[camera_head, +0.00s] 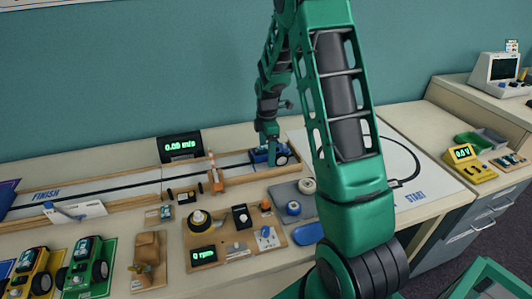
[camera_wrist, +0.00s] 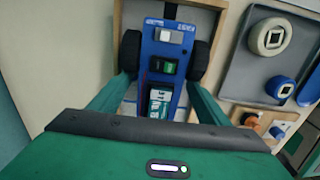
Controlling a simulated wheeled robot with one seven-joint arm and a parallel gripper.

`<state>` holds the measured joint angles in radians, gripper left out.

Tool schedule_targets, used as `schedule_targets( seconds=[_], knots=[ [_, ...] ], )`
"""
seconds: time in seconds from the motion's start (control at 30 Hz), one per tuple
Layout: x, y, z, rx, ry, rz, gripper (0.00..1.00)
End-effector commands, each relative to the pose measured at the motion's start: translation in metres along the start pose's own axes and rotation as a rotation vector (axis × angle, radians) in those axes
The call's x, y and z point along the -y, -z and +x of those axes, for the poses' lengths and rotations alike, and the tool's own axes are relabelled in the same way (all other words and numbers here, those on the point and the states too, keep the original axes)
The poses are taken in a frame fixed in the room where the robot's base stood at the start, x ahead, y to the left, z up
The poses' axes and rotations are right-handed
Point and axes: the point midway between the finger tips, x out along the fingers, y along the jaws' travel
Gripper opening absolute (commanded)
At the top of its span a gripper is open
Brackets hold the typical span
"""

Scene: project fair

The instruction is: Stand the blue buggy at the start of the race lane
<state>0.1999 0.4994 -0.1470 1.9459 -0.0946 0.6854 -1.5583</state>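The blue buggy (camera_head: 261,155) is at the right end of the race lane (camera_head: 105,194), the end opposite the FINISH lettering. The wrist view shows the buggy (camera_wrist: 163,60) from above, with black wheels, a green-labelled block and a pale switch on top. It lies lengthwise between the lane's wooden rails and near its end board. My gripper (camera_head: 268,138) reaches down over it. In the wrist view the fingers of my gripper (camera_wrist: 162,88) press against both sides of the body, behind the wheels. I cannot tell whether the wheels touch the lane floor.
An orange gate post (camera_head: 215,175) stands across the lane left of the buggy. A speed display (camera_head: 180,146) stands behind the lane. A grey tray (camera_head: 285,193) with rolls lies in front. A white mat (camera_head: 440,180) marked START with a black curve lies right.

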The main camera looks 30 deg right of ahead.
Motion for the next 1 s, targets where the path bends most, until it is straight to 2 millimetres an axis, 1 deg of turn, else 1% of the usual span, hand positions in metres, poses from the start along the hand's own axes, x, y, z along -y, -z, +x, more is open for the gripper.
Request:
schedule_targets(
  seconds=[0.27,0.37,0.7,0.9,1.0],
  knots=[
    [0.0,0.001,-0.003,0.0,0.0,-0.001,0.7],
    [0.0,0.002,-0.011,0.0,-0.001,-0.002,0.7],
    [-0.001,0.005,-0.059,0.0,-0.001,-0.006,0.7],
    [-0.001,0.007,-0.075,0.0,-0.001,-0.009,0.7],
    [0.0,0.009,-0.079,0.0,0.001,-0.011,0.7]
  ],
)
